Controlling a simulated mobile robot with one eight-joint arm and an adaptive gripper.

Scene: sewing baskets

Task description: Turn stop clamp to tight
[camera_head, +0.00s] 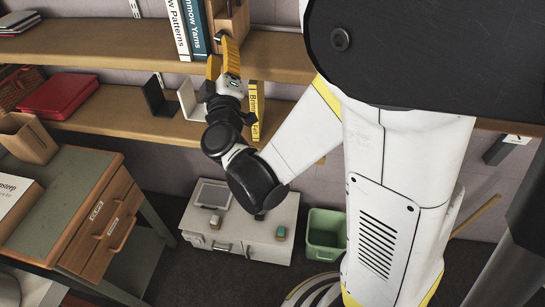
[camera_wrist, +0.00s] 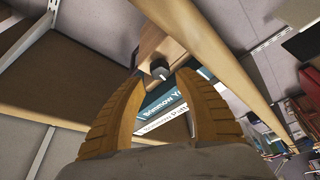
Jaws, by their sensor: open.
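In the wrist view the wooden piece (camera_wrist: 170,42) carries a small grey knob-like part (camera_wrist: 160,73), just beyond my fingertips. This may be the stop clamp, but I cannot tell for certain, nor how it is set. My gripper (camera_head: 222,52) is open with its yellow fingers spread just in front of the shelf edge below the block. In the wrist view my gripper (camera_wrist: 168,82) has nothing between its fingers.
Upright books (camera_head: 180,30) stand left of the block. The lower shelf (camera_head: 110,112) bears bookends (camera_head: 158,97), a red case (camera_head: 60,94) and a yellow book (camera_head: 254,112). Below are a drawer desk (camera_head: 75,178), a white cabinet (camera_head: 262,226) and a green bin (camera_head: 325,232).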

